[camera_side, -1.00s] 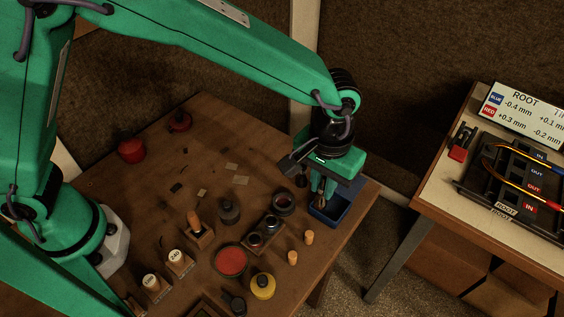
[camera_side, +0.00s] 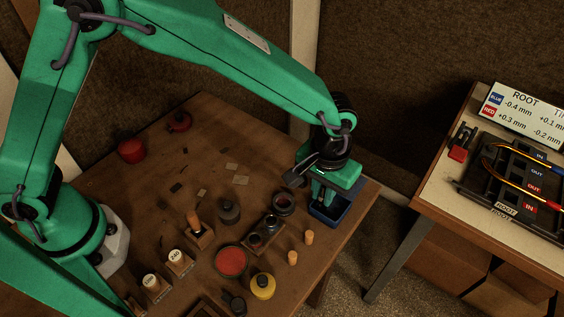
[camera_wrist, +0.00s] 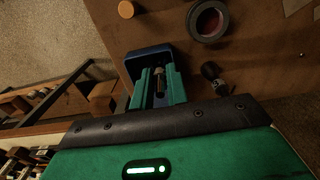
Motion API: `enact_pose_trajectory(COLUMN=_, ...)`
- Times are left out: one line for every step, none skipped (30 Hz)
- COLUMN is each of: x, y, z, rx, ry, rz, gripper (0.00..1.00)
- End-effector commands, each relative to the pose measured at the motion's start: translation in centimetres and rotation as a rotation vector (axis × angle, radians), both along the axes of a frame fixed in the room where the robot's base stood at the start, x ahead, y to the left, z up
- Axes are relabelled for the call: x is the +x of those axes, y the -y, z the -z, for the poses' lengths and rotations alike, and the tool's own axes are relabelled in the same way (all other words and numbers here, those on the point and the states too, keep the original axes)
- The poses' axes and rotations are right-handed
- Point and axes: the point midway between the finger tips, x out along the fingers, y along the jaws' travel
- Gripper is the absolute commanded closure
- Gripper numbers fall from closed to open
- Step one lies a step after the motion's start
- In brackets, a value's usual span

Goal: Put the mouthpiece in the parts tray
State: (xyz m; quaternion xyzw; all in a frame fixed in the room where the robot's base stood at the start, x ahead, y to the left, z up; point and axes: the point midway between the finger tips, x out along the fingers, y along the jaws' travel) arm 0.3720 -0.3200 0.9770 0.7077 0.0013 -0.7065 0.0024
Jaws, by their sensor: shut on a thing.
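The mouthpiece (camera_wrist: 159,84) shows in the wrist view as a small brownish metal piece between the green fingers of my gripper (camera_wrist: 160,80). In the side view my gripper (camera_side: 322,199) points down over the blue parts tray (camera_side: 343,209) at the table's right corner, its fingertips low within the tray's outline. It is shut on the mouthpiece, which the fingers mostly hide there. The tray also shows in the wrist view (camera_wrist: 150,52), just beyond the fingers. I cannot tell whether the mouthpiece touches the tray floor.
A dark ring-shaped dish (camera_side: 283,203) stands just left of the tray. A block with round pieces (camera_side: 267,229), a cork-coloured peg (camera_side: 309,237) and a yellow-banded jar (camera_side: 263,287) stand nearer the front. The table edge runs close to the tray's right.

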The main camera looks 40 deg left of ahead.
Motion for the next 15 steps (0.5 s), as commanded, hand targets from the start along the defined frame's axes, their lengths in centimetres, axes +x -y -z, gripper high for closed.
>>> enact_pose_trajectory(x=0.0, y=0.01, z=-0.03, rx=0.0, ry=0.0, rz=0.0, gripper=1.0)
enact_pose_trajectory(x=0.0, y=0.01, z=-0.03, rx=0.0, ry=0.0, rz=0.0, gripper=1.0)
enact_pose_trajectory(x=0.0, y=0.0, z=-0.03, rx=0.0, ry=0.0, rz=0.0, gripper=1.0)
enact_pose_trajectory(x=0.0, y=0.0, z=-0.03, rx=0.0, ry=0.0, rz=0.0, gripper=1.0)
enact_pose_trajectory(x=0.0, y=0.0, z=-0.02, rx=0.0, ry=0.0, rz=0.0, gripper=1.0)
enact_pose_trajectory(x=0.0, y=0.0, z=0.03, rx=0.0, ry=0.0, rz=0.0, gripper=1.0)
enact_pose_trajectory(x=-0.01, y=0.0, z=0.09, rx=0.0, ry=0.0, rz=0.0, gripper=1.0)
enact_pose_trajectory(x=-0.01, y=0.0, z=0.16, rx=0.0, ry=0.0, rz=0.0, gripper=1.0)
enact_pose_trajectory(x=-0.01, y=-0.01, z=0.25, rx=0.0, ry=-0.001, rz=0.0, gripper=1.0)
enact_pose_trajectory(x=-0.01, y=-0.01, z=0.31, rx=0.0, ry=-0.001, rz=0.0, gripper=1.0)
enact_pose_trajectory(x=-0.01, y=-0.01, z=0.28, rx=0.0, ry=0.0, rz=0.0, gripper=0.79)
enact_pose_trajectory(x=-0.01, y=-0.01, z=0.27, rx=0.0, ry=0.0, rz=0.0, gripper=0.71)
enact_pose_trajectory(x=-0.01, y=-0.01, z=0.27, rx=0.0, ry=0.0, rz=0.0, gripper=0.65)
enact_pose_trajectory(x=-0.01, y=-0.01, z=0.27, rx=0.0, ry=0.0, rz=0.0, gripper=0.63)
enact_pose_trajectory(x=-0.02, y=-0.01, z=0.27, rx=0.0, ry=0.0, rz=0.0, gripper=0.63)
